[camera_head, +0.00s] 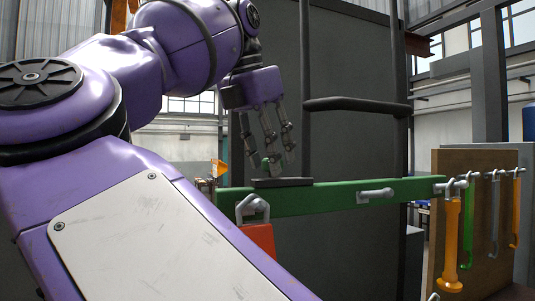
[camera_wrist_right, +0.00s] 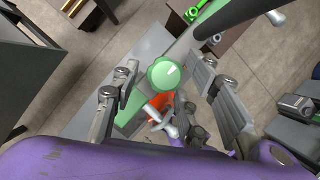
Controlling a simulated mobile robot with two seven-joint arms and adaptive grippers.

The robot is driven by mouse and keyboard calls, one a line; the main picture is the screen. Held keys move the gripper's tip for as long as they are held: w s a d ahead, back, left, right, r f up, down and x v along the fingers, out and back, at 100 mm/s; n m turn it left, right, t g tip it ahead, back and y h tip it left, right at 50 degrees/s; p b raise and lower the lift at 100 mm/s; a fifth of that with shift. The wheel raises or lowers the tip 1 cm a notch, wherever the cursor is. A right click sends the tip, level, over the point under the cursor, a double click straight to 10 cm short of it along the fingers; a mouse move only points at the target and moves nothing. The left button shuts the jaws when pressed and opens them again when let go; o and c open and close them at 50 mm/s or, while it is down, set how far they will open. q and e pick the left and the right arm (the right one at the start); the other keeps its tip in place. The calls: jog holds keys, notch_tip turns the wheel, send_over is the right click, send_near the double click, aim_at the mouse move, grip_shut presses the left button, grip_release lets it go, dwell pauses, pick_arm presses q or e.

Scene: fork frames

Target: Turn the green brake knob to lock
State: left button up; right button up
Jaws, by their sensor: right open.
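The green knob (camera_wrist_right: 166,73) is round with a pale mark on its top. In the wrist view the right gripper (camera_wrist_right: 172,88) has fingers to the left and right of the knob, with gaps on both sides. I see no clear contact. My left gripper is not in view.
A red-orange padlock (camera_head: 258,238) hangs from the bar's left part, and a grey handle (camera_head: 376,195) sits farther right. A wooden board (camera_head: 478,175) with hanging orange, green and grey tools stands at the right. A dark panel (camera_head: 350,110) with a black rail is behind.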

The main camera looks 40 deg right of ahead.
jog(key=c, duration=1)
jog(key=n, duration=0.1)
jog(key=n+t, duration=0.1)
jog(key=n, duration=0.2)
jog(key=shift+s+n+t+y, duration=0.25)
jog(key=shift+n+t+y, duration=0.05)
jog(key=shift+n+y, duration=0.1)
jog(key=n, duration=0.2)
jog(key=n+t+y, duration=0.1)
jog(key=n, duration=0.1)
jog(key=shift+s+r+n, duration=0.1)
jog(key=shift+s+n, duration=0.1)
jog(key=shift+n, duration=0.1)
jog(key=n+y, duration=0.1)
jog(key=n, duration=0.1)
jog(key=n+y, duration=0.1)
jog(key=n, duration=0.1)
jog(key=shift+s+d+t, duration=0.15)
jog(key=shift+d+t, duration=0.05)
jog(key=shift+t, duration=0.2)
jog(key=shift+d+n+y, duration=0.15)
jog(key=shift+n+y, duration=0.75)
jog(key=shift+n, duration=1.4)
